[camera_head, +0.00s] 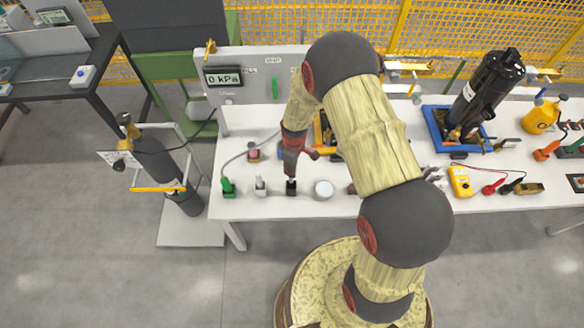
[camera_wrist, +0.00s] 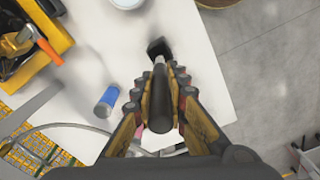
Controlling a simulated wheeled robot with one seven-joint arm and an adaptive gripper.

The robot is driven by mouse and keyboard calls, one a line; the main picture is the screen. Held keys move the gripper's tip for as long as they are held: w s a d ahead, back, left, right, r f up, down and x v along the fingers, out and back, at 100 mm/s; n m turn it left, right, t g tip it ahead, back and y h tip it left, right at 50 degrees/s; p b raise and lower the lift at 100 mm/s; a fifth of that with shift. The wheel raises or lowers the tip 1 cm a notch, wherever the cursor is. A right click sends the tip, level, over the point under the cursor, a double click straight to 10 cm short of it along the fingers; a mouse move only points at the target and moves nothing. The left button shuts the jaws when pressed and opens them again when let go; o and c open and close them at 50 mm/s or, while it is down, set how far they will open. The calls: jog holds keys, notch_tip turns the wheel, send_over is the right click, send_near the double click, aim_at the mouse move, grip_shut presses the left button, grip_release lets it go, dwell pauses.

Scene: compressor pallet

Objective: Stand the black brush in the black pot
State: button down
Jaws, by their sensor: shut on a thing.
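My gripper (camera_head: 291,160) hangs over the front of the white table in the head view. In the wrist view my gripper (camera_wrist: 160,97) is shut on the black brush (camera_wrist: 160,112), seen end-on as a dark handle with a pale narrower part beyond. The black pot (camera_head: 291,187) stands on the table below my gripper in the head view. In the wrist view the black pot (camera_wrist: 157,46) shows at the brush's far end. I cannot tell whether the brush's lower end is inside the pot or above it.
A green brush and pot (camera_head: 228,187) and a grey-white pair (camera_head: 260,185) stand left of the black pot. A white round container (camera_head: 324,189) stands to its right. A blue cylinder (camera_wrist: 107,100) lies nearby. The table (camera_head: 235,210) ends close in front.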

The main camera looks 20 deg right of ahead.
aim_at(292, 182)
jog(key=shift+f+b, duration=3.35)
jog(key=shift+f, duration=1.1)
jog(key=shift+f+b, duration=0.45)
jog(key=shift+f, duration=0.15)
jog(key=c, duration=1.7)
grip_release()
notch_tip(292, 182, up, 12)
jog(key=shift+s+d+r, duration=0.1)
jog(key=shift+s+d, duration=0.05)
